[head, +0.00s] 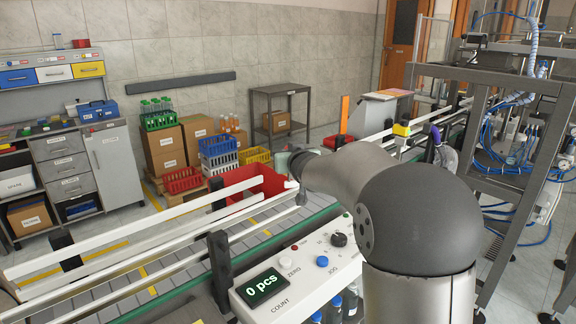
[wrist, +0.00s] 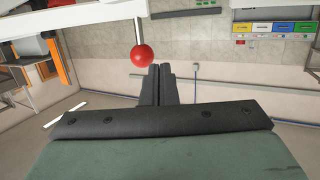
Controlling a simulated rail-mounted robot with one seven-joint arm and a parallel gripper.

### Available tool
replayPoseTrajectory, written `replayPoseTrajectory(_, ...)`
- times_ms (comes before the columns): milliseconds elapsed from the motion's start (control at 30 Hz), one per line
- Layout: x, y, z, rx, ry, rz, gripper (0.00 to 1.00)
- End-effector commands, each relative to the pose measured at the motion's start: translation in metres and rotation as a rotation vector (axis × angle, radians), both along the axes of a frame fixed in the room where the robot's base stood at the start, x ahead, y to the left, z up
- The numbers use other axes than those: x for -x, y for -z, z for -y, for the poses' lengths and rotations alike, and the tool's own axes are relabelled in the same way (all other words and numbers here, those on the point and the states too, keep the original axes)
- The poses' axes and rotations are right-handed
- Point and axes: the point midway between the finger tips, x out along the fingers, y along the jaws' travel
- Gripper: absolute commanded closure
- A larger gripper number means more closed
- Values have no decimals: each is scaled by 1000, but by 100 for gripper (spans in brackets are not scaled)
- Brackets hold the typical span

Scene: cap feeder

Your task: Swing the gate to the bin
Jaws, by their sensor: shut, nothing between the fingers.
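In the wrist view a red ball knob (wrist: 142,54) sits on the end of a thin rod. The rod joins a white bar (wrist: 75,17), which appears to be the gate or a rail. My gripper (wrist: 160,68) is shut and empty, with its fingertips close beside the knob in the picture; I cannot tell if they touch. In the head view a red bin (head: 268,187) stands behind the conveyor's white rails (head: 120,230), partly hidden by them. My arm covers part of the conveyor there, and the gate cannot be clearly told from the rails.
A control box (head: 300,275) reading "0 pcs" stands in front of the conveyor (head: 165,265). Crates, including a blue one (head: 217,146), and cardboard boxes (head: 157,152) stand behind. A metal frame with blue hoses (head: 500,150) is at right. The visible belt is bare.

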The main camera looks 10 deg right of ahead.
Motion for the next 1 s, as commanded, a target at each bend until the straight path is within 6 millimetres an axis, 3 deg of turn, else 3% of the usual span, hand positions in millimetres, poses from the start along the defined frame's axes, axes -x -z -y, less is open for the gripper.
replayPoseTrajectory(300, 74, -13, -11, 2, 4, -3, 100)
replayPoseTrajectory(500, 102, -18, -18, 1, 5, -6, 100)
replayPoseTrajectory(1000, 113, -19, -19, 3, 8, -12, 100)
